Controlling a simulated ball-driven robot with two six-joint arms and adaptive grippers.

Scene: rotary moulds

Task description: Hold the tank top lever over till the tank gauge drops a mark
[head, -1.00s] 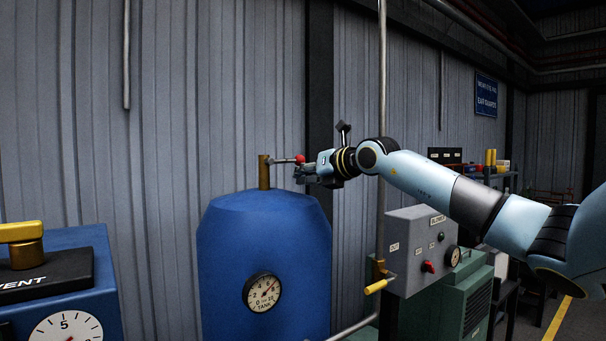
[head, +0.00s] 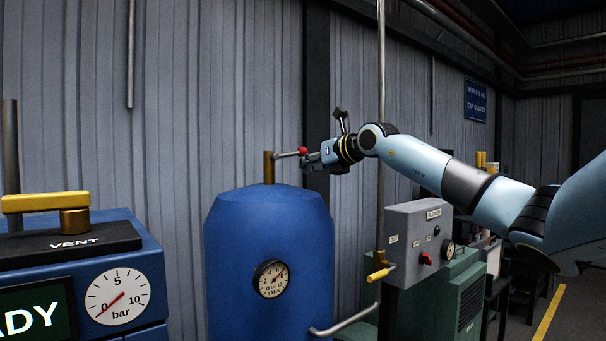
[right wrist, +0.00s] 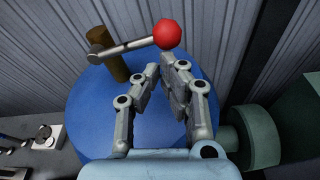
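The tank (head: 240,225) is blue, with a brass post (head: 268,167) on top. A thin grey lever (head: 286,155) runs right from the post to a red ball (head: 302,152). In the right wrist view the lever (right wrist: 130,46) and ball (right wrist: 167,33) show just beyond my fingers. My right gripper (head: 308,162) is right beside the ball; its fingertips (right wrist: 160,66) are drawn close together, with nothing between them. I cannot tell whether they touch the ball. The round tank gauge (head: 271,279) has its needle pointing up and right, near 7 or 8. My left gripper is out of view.
A blue vent unit (head: 140,250) with a yellow handle and a bar dial (head: 118,299) reading near 0 stands at left. A grey control box (head: 410,243) on a green machine (head: 455,295) stands right of the tank. A vertical pipe (head: 381,60) rises behind my right arm.

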